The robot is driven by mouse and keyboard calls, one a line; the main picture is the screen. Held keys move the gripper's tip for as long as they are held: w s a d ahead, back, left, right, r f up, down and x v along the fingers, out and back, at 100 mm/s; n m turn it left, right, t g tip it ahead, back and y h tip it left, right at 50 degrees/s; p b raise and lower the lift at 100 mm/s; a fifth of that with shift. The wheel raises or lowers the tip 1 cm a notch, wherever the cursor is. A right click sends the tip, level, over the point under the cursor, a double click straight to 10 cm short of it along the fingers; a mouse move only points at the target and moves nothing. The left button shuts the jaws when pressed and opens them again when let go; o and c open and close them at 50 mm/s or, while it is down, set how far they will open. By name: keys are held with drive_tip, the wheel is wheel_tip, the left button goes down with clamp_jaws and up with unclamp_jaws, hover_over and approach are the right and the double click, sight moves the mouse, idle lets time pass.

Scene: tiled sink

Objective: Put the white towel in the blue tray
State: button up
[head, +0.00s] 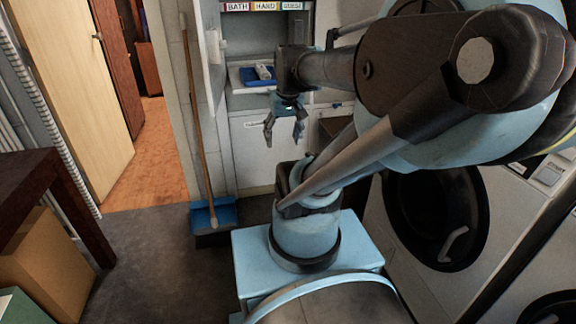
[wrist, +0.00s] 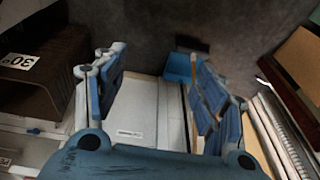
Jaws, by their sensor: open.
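The blue tray (head: 248,82) lies on the white counter in the niche at the back of the head view. A small white rolled thing (head: 264,71), which looks like the white towel, rests on or in it; I cannot tell exactly which. My gripper (head: 284,142) hangs down in front of the cabinet, lower than the tray and to its right in the picture. Its fingers are spread with nothing between them. In the wrist view the gripper (wrist: 155,58) is also open and empty. Neither the tray nor the towel shows there.
White cabinet doors (head: 256,150) stand behind my gripper. A broom (head: 195,110) leans at the left above a blue dustpan (head: 213,217). A front-loading washer (head: 435,215) stands at the right. A cardboard box (head: 45,262) sits under a dark table. Grey floor is clear at centre left.

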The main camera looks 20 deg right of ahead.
drive_tip(key=s+f, duration=0.6)
drive_tip(key=shift+s+f, duration=0.25)
drive_tip(key=shift+f, duration=0.15)
drive_tip(key=shift+w+d, duration=0.1)
